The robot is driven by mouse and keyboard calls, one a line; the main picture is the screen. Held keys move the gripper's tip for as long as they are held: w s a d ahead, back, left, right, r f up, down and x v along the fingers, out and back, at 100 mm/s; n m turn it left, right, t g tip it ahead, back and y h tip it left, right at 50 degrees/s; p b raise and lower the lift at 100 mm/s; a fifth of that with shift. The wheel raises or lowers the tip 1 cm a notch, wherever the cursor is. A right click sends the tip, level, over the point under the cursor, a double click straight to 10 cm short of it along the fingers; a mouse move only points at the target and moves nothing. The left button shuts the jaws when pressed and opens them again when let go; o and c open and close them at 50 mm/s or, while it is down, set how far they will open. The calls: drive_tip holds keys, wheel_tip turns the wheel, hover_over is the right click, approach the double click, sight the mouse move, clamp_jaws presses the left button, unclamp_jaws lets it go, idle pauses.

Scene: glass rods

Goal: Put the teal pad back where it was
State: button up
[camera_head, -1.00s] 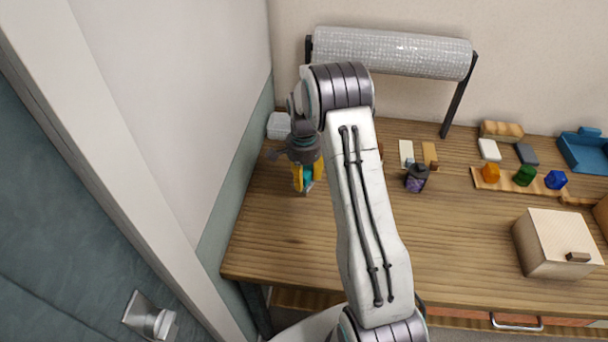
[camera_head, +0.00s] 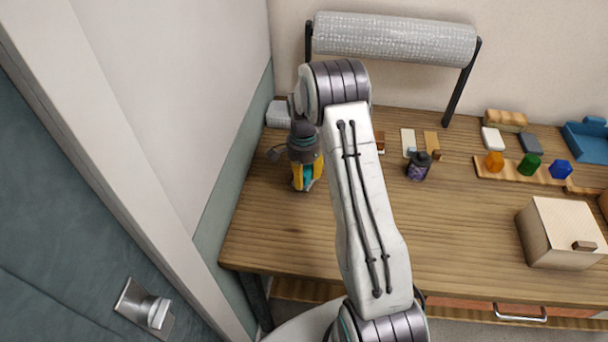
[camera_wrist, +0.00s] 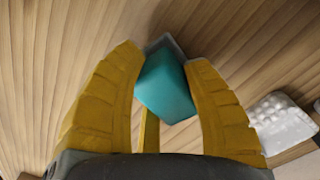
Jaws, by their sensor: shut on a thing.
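The teal pad (camera_wrist: 166,86) is a small block between the two yellow fingers of my gripper (camera_wrist: 160,70) in the wrist view. It has a grey edge on its far side. In the head view my gripper (camera_head: 307,176) points down over the left part of the wooden table, with a bit of the teal pad (camera_head: 308,173) showing between its fingers. My gripper is shut on the pad. I cannot tell whether the pad touches the table top.
A dark bottle (camera_head: 418,167), small flat pads (camera_head: 408,142) and a wooden box (camera_head: 562,232) stand to the right. The table's front left is clear.

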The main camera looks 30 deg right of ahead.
sight(304, 170)
drive_tip(key=shift+f+b, duration=0.55)
drive_tip(key=shift+f, duration=0.1)
drive_tip(key=o, duration=1.2)
drive_tip(key=shift+o, duration=0.2)
wheel_tip(304, 170, up, 12)
drive_tip(key=shift+w, duration=0.15)
drive_tip(key=n, duration=0.4)
drive_tip(key=shift+w+d, duration=0.1)
drive_tip(key=shift+w, duration=0.25)
drive_tip(key=s+a+f+n+g, duration=0.1)
drive_tip(key=s+f+n, duration=0.15)
drive_tip(key=s, duration=0.25)
drive_tip(key=s+a+f+n+g, duration=0.1)
drive_tip(key=s+a+n, duration=0.1)
drive_tip(key=s+n, duration=0.3)
drive_tip(key=s+a+r+n+t, duration=0.1)
drive_tip(key=s+a+r+t, duration=0.2)
drive_tip(key=s+r, duration=0.5)
drive_tip(key=s+a+r+n+t, duration=0.2)
drive_tip(key=s+r, duration=0.5)
drive_tip(key=s, duration=0.4)
drive_tip(key=shift+s+a+r+t, duration=0.35)
drive_tip(key=shift+a+t, duration=0.45)
drive_tip(key=shift+a, duration=0.3)
